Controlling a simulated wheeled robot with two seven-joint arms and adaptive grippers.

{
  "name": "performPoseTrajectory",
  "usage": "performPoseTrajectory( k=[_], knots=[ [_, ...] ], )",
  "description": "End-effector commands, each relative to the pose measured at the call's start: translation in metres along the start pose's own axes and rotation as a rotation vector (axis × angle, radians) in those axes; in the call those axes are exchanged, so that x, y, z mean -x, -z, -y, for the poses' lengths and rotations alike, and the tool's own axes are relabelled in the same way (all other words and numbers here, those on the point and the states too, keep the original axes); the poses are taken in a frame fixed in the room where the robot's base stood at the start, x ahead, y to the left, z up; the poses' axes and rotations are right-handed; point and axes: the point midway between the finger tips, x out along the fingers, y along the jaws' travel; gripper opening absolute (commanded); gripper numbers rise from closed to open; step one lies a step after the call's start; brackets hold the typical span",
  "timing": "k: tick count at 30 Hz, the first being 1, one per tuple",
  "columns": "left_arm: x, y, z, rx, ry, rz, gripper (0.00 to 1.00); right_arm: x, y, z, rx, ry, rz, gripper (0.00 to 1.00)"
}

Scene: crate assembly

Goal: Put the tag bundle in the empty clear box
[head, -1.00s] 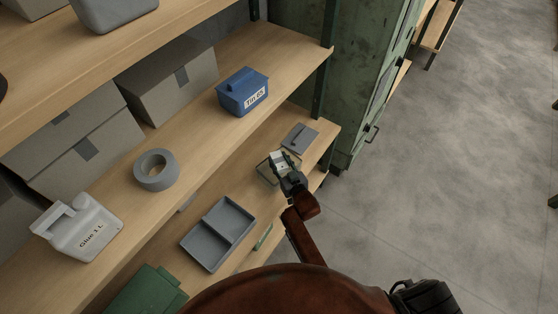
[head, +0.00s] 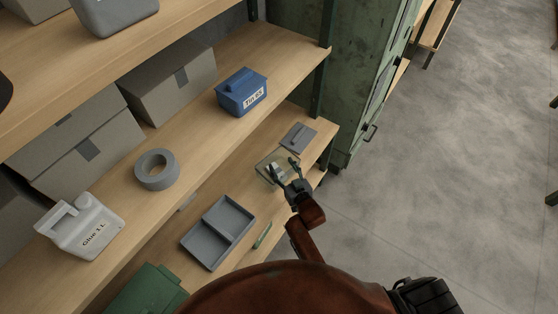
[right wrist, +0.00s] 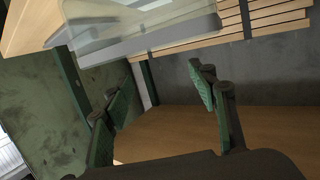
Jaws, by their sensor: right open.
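The clear box (head: 264,161) stands on the lower shelf, near its right end. A small pale piece that looks like the tag bundle (head: 274,171) shows inside the box outline, partly hidden by my right gripper (head: 280,166). The gripper is open, its fingers spread over the box. In the right wrist view the open green-padded fingers (right wrist: 160,105) have nothing between them, and the clear box (right wrist: 140,32) shows above them. I cannot make out the tag bundle clearly there. My left gripper is out of view.
A grey two-part tray (head: 218,233) and a flat grey item (head: 298,138) lie either side of the box. A green cabinet (head: 350,80) stands at the right.

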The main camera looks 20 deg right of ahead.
Motion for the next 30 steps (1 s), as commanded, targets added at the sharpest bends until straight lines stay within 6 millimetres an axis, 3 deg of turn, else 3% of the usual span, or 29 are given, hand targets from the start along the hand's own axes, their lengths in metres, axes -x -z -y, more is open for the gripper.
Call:
performPoseTrajectory(
  k=[3, 9, 15, 23, 26, 29, 30],
  knots=[
    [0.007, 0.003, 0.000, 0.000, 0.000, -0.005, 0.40, 0.028, 0.002, -0.001, 0.000, -0.001, 0.001, 0.53],
    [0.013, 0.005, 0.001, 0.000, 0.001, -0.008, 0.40, 0.060, 0.001, -0.001, 0.001, 0.000, 0.001, 0.53],
    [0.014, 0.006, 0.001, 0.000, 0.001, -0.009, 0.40, 0.072, 0.001, 0.000, 0.001, 0.000, 0.000, 0.53],
    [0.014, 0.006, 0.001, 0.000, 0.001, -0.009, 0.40, 0.074, -0.003, -0.002, 0.002, 0.000, 0.005, 0.53],
    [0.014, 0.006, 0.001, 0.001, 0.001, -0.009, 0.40, 0.085, -0.028, -0.013, 0.009, -0.001, 0.046, 0.53],
    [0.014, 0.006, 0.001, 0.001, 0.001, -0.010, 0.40, 0.099, -0.090, -0.024, 0.017, 0.004, 0.147, 0.53],
    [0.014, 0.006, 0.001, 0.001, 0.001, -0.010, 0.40, 0.105, -0.123, -0.026, 0.021, 0.005, 0.203, 0.53]
  ],
)
